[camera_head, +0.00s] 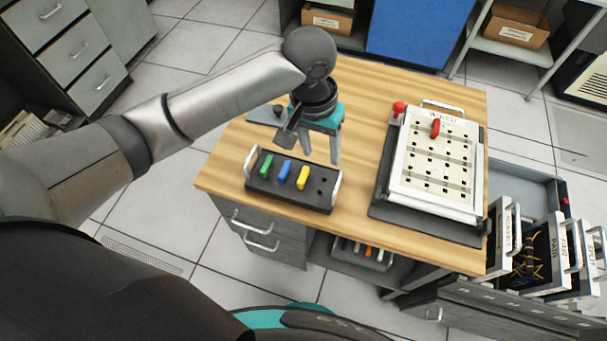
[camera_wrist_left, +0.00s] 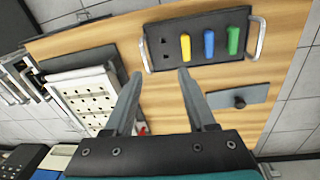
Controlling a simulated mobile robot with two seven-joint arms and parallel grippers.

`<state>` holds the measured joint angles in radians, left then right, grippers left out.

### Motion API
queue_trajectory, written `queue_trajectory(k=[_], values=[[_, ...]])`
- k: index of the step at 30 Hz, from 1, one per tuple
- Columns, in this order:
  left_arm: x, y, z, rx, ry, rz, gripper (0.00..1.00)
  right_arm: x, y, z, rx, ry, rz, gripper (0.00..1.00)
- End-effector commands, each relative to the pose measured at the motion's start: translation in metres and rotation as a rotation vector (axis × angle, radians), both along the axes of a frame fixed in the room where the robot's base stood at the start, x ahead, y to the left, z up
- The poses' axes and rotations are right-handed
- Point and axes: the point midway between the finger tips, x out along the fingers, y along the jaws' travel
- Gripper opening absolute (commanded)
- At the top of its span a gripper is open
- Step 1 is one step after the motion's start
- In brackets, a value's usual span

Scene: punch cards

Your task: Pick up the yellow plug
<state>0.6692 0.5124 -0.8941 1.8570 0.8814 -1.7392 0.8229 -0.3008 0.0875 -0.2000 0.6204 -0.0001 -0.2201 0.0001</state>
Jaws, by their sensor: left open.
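The yellow plug (camera_head: 303,178) stands in a dark tray (camera_head: 318,202) on the wooden table, to the right of a blue plug (camera_head: 284,171) and a green plug (camera_head: 266,165). My left gripper (camera_head: 322,160) is open and empty, above the table behind the tray. In the left wrist view the yellow plug (camera_wrist_left: 185,46) lies beyond the fingertips of my left gripper (camera_wrist_left: 160,76), apart from them. Nothing is between the fingers there. My right gripper is not in view.
A white punched board (camera_head: 437,160) with a red plug (camera_head: 435,128) lies on a dark base at the table's right. A small grey plate with a dark knob (camera_wrist_left: 239,101) lies near the tray. Upright handles (camera_head: 337,187) stand at the tray's ends. Open wood lies between tray and board.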

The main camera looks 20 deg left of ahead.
Motion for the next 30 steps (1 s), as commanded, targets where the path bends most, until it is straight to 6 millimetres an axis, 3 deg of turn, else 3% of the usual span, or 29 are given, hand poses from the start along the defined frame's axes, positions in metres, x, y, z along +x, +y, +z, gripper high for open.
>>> queue_trajectory(k=[3, 10, 14, 24, 30], values=[[0.012, 0.019, 0.016, 0.063, 0.022, 0.06, 0.56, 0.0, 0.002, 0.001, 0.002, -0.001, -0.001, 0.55], [0.017, 0.034, 0.025, 0.108, 0.05, 0.117, 0.56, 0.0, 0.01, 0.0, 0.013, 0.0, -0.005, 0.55], [0.017, 0.035, 0.007, 0.109, 0.053, 0.12, 0.56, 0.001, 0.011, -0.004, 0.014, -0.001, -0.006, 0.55], [0.017, 0.034, -0.061, 0.108, 0.051, 0.118, 0.56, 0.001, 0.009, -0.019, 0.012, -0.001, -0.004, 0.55], [0.017, 0.034, -0.074, 0.107, 0.049, 0.115, 0.56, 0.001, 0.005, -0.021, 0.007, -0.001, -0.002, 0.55]])
